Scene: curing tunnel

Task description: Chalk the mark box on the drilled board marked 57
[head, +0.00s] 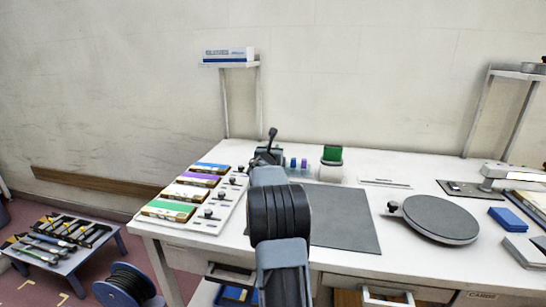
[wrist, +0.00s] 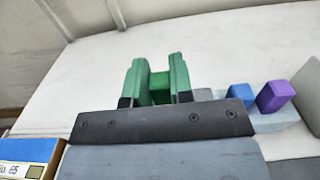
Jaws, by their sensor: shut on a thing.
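My gripper (wrist: 155,68) is shut on a green chalk block (wrist: 160,88), which shows between its two green-faced fingers in the wrist view. In the head view my gripper (head: 268,154) is at the back of the bench, and the held chalk is hidden there. A blue chalk (wrist: 239,97) and a purple chalk (wrist: 275,94) stand in a pale holder to the right of the fingers. Several boards with coloured strips lie at the bench's left: blue (head: 212,167), purple (head: 198,180), white (head: 187,191), green (head: 168,209). The blue one's label seems to end in 65; the others are unreadable.
A green block in a pale holder (head: 332,156) stands right of the chalks. A dark mat (head: 345,220) and a round grey turntable (head: 440,219) lie to the right. A small shelf (head: 230,63) rises behind. A tool table (head: 58,242) stands at the left.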

